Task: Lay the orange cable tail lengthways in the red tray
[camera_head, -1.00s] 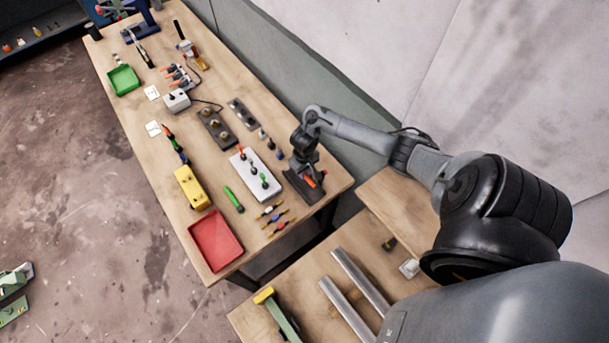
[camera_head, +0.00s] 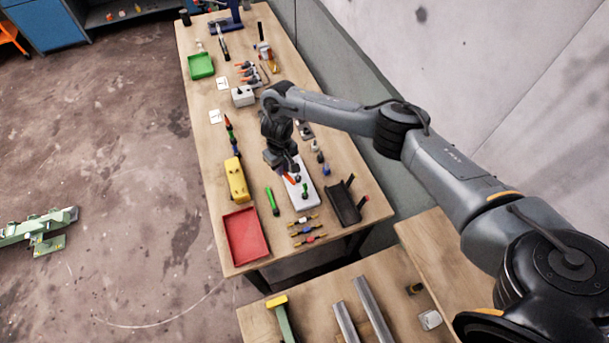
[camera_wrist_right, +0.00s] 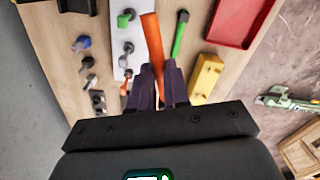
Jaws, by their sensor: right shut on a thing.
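My right gripper (camera_head: 287,170) is over the white plate (camera_head: 300,194) on the long wooden table. In the right wrist view, the right gripper (camera_wrist_right: 160,85) is shut on the orange cable tail (camera_wrist_right: 153,45), which sticks out straight beyond the fingertips. In the head view the cable is mostly hidden by the gripper. The red tray (camera_head: 245,236) lies at the table's near left corner, empty and apart from the gripper. The red tray also shows at the top right of the right wrist view (camera_wrist_right: 240,22). My left gripper is not in view.
A green stick (camera_head: 272,201) and a yellow block (camera_head: 237,180) lie between the gripper and the red tray. Several small coloured pieces (camera_head: 308,229) lie right of the tray.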

